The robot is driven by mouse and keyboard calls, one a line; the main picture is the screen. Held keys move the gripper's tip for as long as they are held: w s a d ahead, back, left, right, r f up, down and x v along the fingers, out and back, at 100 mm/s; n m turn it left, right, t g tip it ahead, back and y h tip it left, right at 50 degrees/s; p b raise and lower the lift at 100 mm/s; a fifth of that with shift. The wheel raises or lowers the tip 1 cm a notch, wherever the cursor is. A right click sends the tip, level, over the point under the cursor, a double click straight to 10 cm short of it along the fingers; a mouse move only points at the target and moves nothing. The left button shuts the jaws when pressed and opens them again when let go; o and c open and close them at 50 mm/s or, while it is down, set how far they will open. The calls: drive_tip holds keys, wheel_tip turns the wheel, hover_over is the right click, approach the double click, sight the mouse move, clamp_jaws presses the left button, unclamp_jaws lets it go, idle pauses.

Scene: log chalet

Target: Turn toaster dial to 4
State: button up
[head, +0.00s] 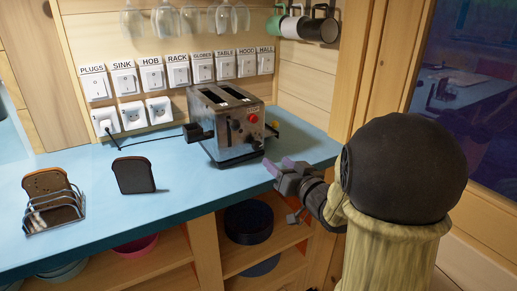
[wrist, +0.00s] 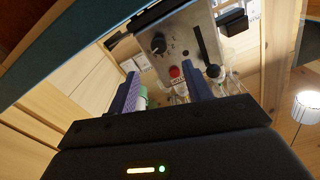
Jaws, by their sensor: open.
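The metal toaster (head: 226,128) stands on the blue counter, with two slots on top. Its panel (wrist: 181,38) fills the upper middle of the wrist view, appearing upside down. The round black dial (wrist: 158,43) is on this panel, near a red button (wrist: 174,72) and a slot with a lever knob (wrist: 213,71). The dial's setting and numbers are too small to read. My gripper (head: 280,166) is in front of the toaster's right side, apart from it. Its two fingers (wrist: 160,92) are spread and empty, with the dial showing beyond the gap.
A toast rack (head: 55,207) with bread stands at the left of the counter (head: 100,240). A dark toast slice (head: 134,175) stands near it. Labelled switches (head: 178,72) line the wall. Glasses (head: 190,18) and mugs (head: 318,28) hang above. A wooden post is at right.

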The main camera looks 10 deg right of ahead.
sight(258, 146)
drive_tip(key=x, duration=1)
drive_tip(key=c, duration=1)
